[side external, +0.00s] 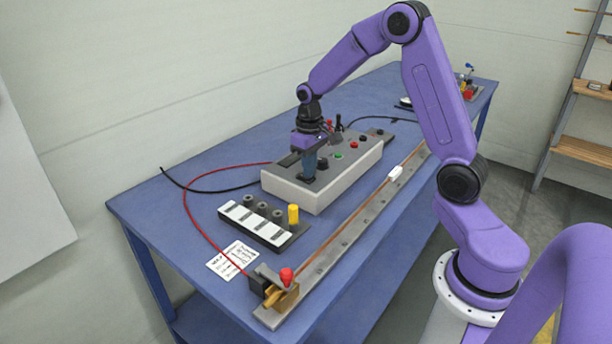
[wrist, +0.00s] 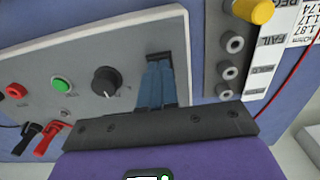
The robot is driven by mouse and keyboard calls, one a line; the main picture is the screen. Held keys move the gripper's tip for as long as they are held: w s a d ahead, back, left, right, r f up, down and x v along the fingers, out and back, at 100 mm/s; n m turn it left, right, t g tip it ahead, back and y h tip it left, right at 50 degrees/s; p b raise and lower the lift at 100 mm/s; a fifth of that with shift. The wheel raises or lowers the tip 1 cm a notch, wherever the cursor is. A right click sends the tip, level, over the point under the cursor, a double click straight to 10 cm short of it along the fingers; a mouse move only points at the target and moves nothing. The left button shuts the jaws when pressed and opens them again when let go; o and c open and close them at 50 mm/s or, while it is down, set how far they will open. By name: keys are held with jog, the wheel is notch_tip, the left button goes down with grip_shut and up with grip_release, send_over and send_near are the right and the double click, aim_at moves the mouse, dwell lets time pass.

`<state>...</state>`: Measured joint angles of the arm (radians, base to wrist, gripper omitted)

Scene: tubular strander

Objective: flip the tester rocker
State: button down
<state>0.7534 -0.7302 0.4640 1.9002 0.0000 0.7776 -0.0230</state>
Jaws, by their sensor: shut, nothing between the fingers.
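The tester is a light grey box (side external: 335,192) on the blue bench, and its panel also fills the upper left of the wrist view (wrist: 90,42). My gripper (side external: 308,176) points down at the near left end of the panel. Its blue fingers (wrist: 160,82) are shut together with nothing held. A black part (wrist: 180,80), which looks like the rocker, shows around the fingertips. The fingers hide most of it, so I cannot tell which way it is tilted or whether they touch it.
A black knob (wrist: 105,80), green button (wrist: 62,84) and red button (wrist: 16,90) share the panel, with red (wrist: 27,143) and black plugs. A strip with a yellow post (side external: 293,214) lies beside the box. A long metal rail (side external: 340,236) runs along the front.

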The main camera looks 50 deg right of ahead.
jog(key=shift+f, duration=0.35)
jog(key=shift+r, duration=3.55)
jog(key=s+a+r+n, duration=0.2)
jog(key=s+a+n, duration=0.4)
jog(key=s+a, duration=0.6)
jog(key=s+a+n, duration=0.1)
jog(key=s+n, duration=0.2)
jog(key=s, duration=0.5)
jog(key=s+a+f+n, duration=0.1)
jog(key=s+a+n, duration=0.1)
jog(key=s, duration=0.7)
jog(key=shift+s+a+n, duration=0.15)
jog(key=shift+s+n, duration=0.15)
jog(key=shift+n, duration=0.5)
